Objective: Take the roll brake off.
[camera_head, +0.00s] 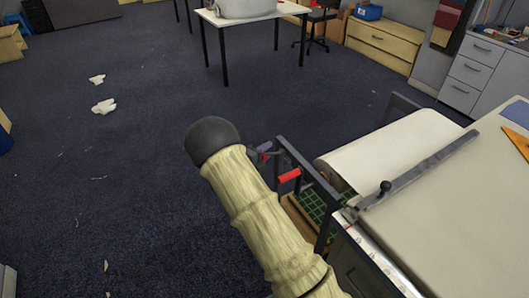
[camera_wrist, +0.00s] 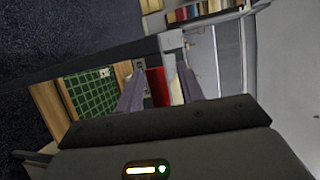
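A red lever (camera_head: 288,176), which looks like the roll brake, sits on the dark frame at the end of the table. The large white roll (camera_head: 385,148) lies in that frame, beside the cloth table (camera_head: 470,215). My gripper (camera_head: 264,150) is mostly hidden behind my arm in the head view, close to the lever. In the wrist view my gripper (camera_wrist: 160,88) has its two lilac fingers apart. The red lever (camera_wrist: 157,86) shows between them, nearer the left finger, with a gap to the right one. Contact cannot be told.
A metal bar (camera_head: 425,168) with a black knob (camera_head: 385,187) runs across the table beside the roll. A green gridded mat (camera_head: 312,205) lies low inside the frame, and it also shows in the wrist view (camera_wrist: 92,93). Open carpet lies to the left, with scraps (camera_head: 104,106).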

